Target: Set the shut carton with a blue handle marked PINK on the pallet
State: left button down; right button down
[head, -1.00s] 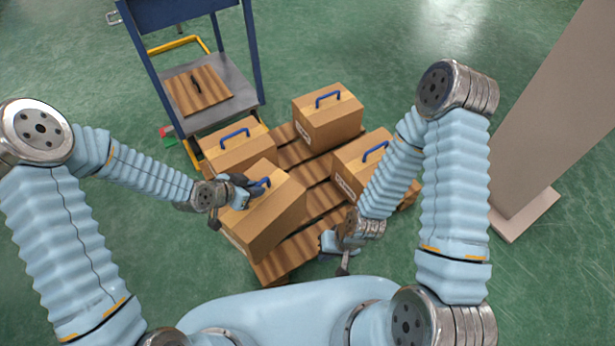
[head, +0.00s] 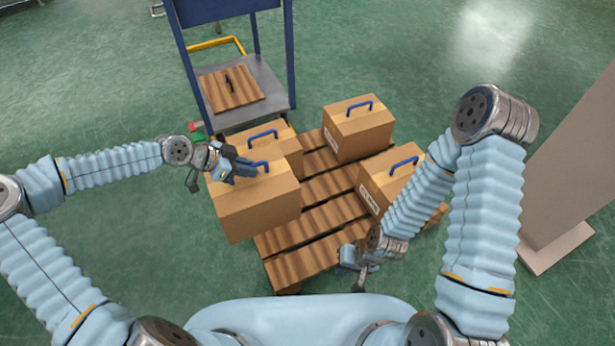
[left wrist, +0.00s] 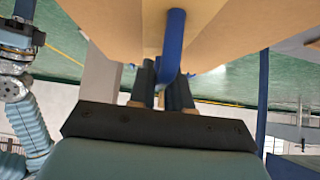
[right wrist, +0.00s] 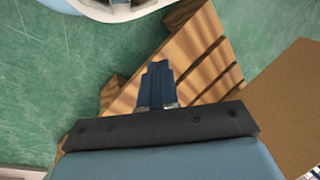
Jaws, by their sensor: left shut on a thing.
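My left gripper (head: 242,167) is shut on the blue handle (left wrist: 173,50) of a closed brown carton (head: 258,212). The carton hangs over the pallet's left front part, close to the rear left carton. No marking on it is readable in these views. The wooden slatted pallet (head: 325,213) lies on the floor and also shows in the right wrist view (right wrist: 200,50). My right gripper (head: 352,268) is empty over the pallet's front right edge; its fingers are together in the right wrist view (right wrist: 157,85).
Three other blue-handled cartons stand on the pallet: rear left (head: 285,150), rear right (head: 358,132) and front right (head: 385,178). A blue-framed cart (head: 262,82) with a brown board (head: 230,88) stands behind. A beige pillar (head: 570,170) rises at right. The pallet's front middle is bare.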

pick_arm(q)
jog(key=b, duration=0.3)
send_near(298, 198)
jog(key=w, duration=0.1)
jog(key=w+d+f, duration=0.2)
jog(key=w, duration=0.1)
jog(key=shift+d, duration=0.25)
jog(key=d+f+b, duration=0.1)
jog(key=f+b, duration=0.1)
jog(key=d+f+b, duration=0.1)
jog(key=b, duration=0.1)
jog(key=shift+s+d+f, duration=0.35)
jog(key=shift+s+f, duration=0.05)
jog(key=shift+s+d+f+b, duration=0.15)
jog(key=shift+d+f+b, duration=0.3)
jog(key=shift+b, duration=0.3)
jog(key=shift+d+f+b, duration=0.2)
jog(key=shift+b, duration=0.15)
notch_tip(298, 198, down, 3)
jog(key=b, duration=0.2)
jog(key=shift+s+d+f+b, duration=0.1)
jog(key=shift+d+f+b, duration=0.1)
jog(key=shift+b, duration=0.1)
jog(key=c, duration=1.5)
grip_release()
jog(key=shift+s+a+f, duration=0.1)
jog(key=shift+f, duration=0.05)
jog(key=o, duration=0.4)
